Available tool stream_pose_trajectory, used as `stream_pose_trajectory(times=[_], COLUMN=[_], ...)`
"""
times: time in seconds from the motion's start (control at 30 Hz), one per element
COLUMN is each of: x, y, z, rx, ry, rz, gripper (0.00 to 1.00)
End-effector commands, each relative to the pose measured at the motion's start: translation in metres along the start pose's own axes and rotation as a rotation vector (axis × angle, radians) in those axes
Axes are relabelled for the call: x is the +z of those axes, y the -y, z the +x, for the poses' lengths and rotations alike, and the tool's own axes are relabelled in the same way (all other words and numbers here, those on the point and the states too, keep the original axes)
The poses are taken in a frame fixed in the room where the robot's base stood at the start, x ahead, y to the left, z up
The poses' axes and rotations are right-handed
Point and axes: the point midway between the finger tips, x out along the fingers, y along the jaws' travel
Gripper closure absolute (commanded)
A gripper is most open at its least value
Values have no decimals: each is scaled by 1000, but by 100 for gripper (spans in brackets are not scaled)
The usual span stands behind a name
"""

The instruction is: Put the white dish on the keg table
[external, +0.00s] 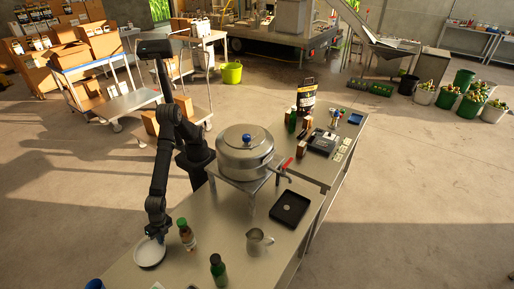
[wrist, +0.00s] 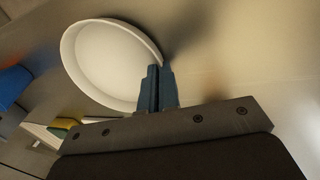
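The white dish (external: 150,253) is at the near left end of the long metal table (external: 215,215), by its left edge. I cannot tell whether it touches the tabletop. My gripper (external: 156,238) reaches down to the dish's far rim. In the wrist view, the dish (wrist: 108,62) looks empty, and the blue-grey fingers of my gripper (wrist: 157,75) are close together with the dish's rim between them. The silver keg (external: 245,150), with a blue knob and red-handled tap, stands on a raised metal stand (external: 245,184) farther along this table.
A green-capped bottle (external: 187,236) stands just right of the dish, and a dark green bottle (external: 218,270) nearer. A metal pitcher (external: 258,242) and a black tray (external: 290,208) stand to the right. A second table (external: 318,170) holds a register and bottles.

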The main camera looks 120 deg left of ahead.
Motion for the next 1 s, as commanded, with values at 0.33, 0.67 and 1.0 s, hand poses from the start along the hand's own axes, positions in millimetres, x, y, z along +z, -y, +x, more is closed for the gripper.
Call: stream_pose_trajectory(times=[0.33,0.67,1.0], x=[0,0,0], y=[0,0,-1], z=[2,-6,-75], rx=[0,1,4], ry=[0,-1,-3], rz=[0,0,0], gripper=[76,76,76])
